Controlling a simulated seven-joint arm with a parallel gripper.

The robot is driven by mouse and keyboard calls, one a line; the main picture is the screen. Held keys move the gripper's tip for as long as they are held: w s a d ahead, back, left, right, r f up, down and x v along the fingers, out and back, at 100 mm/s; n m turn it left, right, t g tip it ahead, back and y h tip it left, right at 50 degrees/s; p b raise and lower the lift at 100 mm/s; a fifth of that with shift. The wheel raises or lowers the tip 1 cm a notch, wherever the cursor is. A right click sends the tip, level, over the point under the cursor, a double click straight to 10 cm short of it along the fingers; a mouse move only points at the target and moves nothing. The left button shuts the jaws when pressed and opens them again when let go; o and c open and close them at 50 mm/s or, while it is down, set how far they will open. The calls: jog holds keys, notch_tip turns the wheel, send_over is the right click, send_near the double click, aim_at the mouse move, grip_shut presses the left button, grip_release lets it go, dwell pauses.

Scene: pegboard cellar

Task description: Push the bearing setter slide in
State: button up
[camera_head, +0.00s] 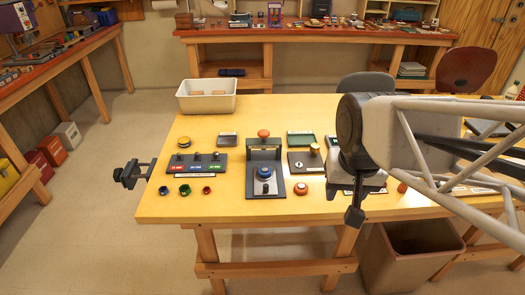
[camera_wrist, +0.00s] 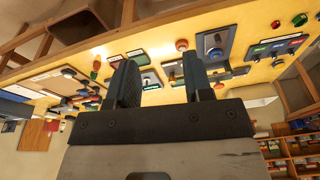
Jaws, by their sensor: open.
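A grey bearing-setter-like device (camera_head: 265,184) stands mid-table in the head view. It has a flat base, a blue round knob (camera_head: 264,173) near its front and an orange knob (camera_head: 263,133) on the raised block behind. No readable label confirms that it is the bearing setter, and how far its slide sits cannot be told. The device also shows in the wrist view (camera_wrist: 211,38), right of the fingers. My gripper (camera_head: 354,216) hangs right of the device near the table's front edge, apart from it. In the wrist view its two fingers (camera_wrist: 160,82) are spread and empty.
Left of the device is a dark panel (camera_head: 195,164) with small knobs and several coloured cups in front. Right of it is another panel with a golden knob (camera_head: 314,148). A white bin (camera_head: 207,103) stands at the back left. An orange button (camera_head: 300,188) sits close by.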

jog(key=w+a+f+m+g, duration=0.1)
jog(key=w+a+f+m, duration=0.15)
jog(key=w, duration=0.55)
jog(key=w+a+f+m, duration=0.2)
jog(key=w+a+f, duration=0.2)
jog(key=w, duration=0.4)
jog(key=m+g, duration=0.1)
jog(key=m, duration=0.2)
send_over(266, 185)
jog(key=f, duration=1)
jog(key=shift+s+d+f, duration=0.15)
jog(key=shift+s+f, duration=0.05)
jog(key=shift+s, duration=0.05)
jog(key=shift+w+f, duration=0.15)
jog(key=shift+f, duration=0.1)
jog(key=shift+f, duration=3.9)
jog(key=shift+c, duration=0.2)
grip_shut()
